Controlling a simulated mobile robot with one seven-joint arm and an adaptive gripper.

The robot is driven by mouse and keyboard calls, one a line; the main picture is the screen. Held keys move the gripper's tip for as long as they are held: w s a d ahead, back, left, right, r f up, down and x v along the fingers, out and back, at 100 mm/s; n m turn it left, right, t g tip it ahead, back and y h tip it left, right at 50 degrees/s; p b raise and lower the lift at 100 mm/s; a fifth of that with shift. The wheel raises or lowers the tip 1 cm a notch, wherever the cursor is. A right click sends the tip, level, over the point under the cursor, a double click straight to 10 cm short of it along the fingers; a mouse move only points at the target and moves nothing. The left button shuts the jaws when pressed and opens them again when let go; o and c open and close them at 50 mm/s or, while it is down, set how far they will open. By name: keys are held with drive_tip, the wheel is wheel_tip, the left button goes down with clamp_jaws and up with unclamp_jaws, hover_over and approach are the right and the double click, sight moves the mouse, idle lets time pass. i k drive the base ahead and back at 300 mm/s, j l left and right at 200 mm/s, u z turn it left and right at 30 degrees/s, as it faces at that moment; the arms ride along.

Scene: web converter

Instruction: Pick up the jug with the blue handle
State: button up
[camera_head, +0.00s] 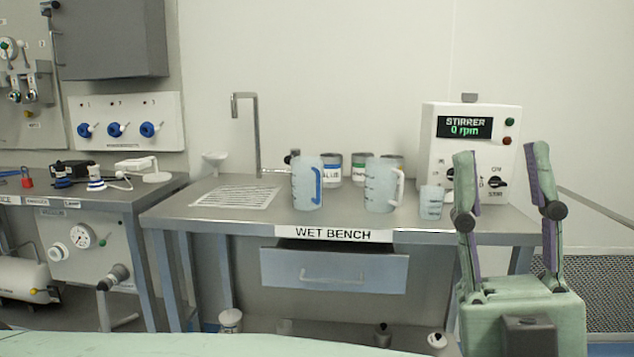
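The jug with the blue handle (304,184) stands upright on the wet bench (160,215), left of a similar jug with a white handle (379,186). It is translucent pale blue, and its blue handle is on its right side. My gripper (502,165) is in the right foreground with its two green fingers pointing up and spread wide apart. It is open and empty, well to the right of the jug and nearer the camera.
A small beaker (431,203) stands right of the jugs, before the stirrer box (440,130). Labelled cans (332,170) stand behind the jugs. A tall tap (257,135) rises at the back left, beside the drain grid (236,198). A drawer (334,270) sits slightly open below.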

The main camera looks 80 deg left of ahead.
sight(306, 172)
drive_tip(key=u, duration=2.6)
